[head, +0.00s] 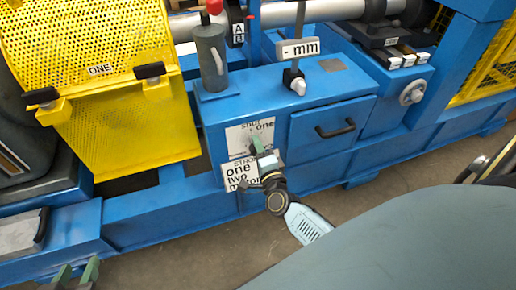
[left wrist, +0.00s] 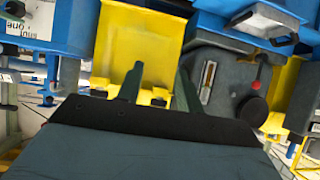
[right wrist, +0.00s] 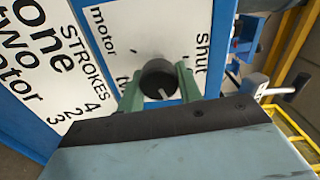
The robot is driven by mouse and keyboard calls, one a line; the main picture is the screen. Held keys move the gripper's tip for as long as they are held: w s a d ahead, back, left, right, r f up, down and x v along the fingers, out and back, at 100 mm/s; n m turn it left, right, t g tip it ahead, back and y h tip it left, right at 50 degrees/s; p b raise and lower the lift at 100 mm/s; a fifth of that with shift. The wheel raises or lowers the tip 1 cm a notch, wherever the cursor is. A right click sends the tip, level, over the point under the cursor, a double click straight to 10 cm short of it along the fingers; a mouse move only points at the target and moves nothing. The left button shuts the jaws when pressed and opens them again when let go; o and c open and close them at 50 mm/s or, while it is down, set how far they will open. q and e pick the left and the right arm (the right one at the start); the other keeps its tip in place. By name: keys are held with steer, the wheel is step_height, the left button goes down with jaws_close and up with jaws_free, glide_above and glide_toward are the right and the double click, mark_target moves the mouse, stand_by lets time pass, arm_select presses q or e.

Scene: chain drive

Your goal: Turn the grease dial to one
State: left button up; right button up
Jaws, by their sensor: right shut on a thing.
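The grease dial is a round black knob (right wrist: 157,76) on a white label plate (head: 237,140) on the blue machine's front. In the right wrist view a short white mark on it points to the lower right. "Shut", "motor" and part of "two" show around it there; the lower-right label is hidden by my gripper. The head view shows "one" at the plate's upper right. My right gripper (head: 258,147) is shut on the knob, a finger on each side (right wrist: 157,90). My left gripper (head: 78,273) is open and empty, low at the left, away from the dial.
A larger plate (head: 240,174) reading "STROKES one two motor" sits below. A drawer with a black handle (head: 335,129) is to the right. A grey cylinder with a red top (head: 211,55) and a yellow perforated guard (head: 90,40) are at the left. Open floor lies in front.

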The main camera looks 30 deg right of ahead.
arm_select(q)
steer(key=shift+s, duration=0.1)
arm_select(e)
steer(key=o, duration=1)
steer(key=shift+s+a, duration=0.1)
steer(key=shift+s, duration=0.1)
arm_select(q)
steer(key=s+a+f+g+y+p, duration=0.2)
steer(key=s+a+f+g+p, duration=0.1)
steer(key=s+f+g, duration=0.4)
steer(key=shift+s+a+n+g, duration=0.3)
steer(key=shift+s+a+g, duration=0.5)
steer(key=shift+s, duration=1.1)
arm_select(e)
steer(key=v, duration=1.3)
arm_select(q)
steer(key=shift+a, duration=0.1)
arm_select(e)
steer(key=shift+s+f, duration=0.1)
steer(key=shift+s, duration=0.05)
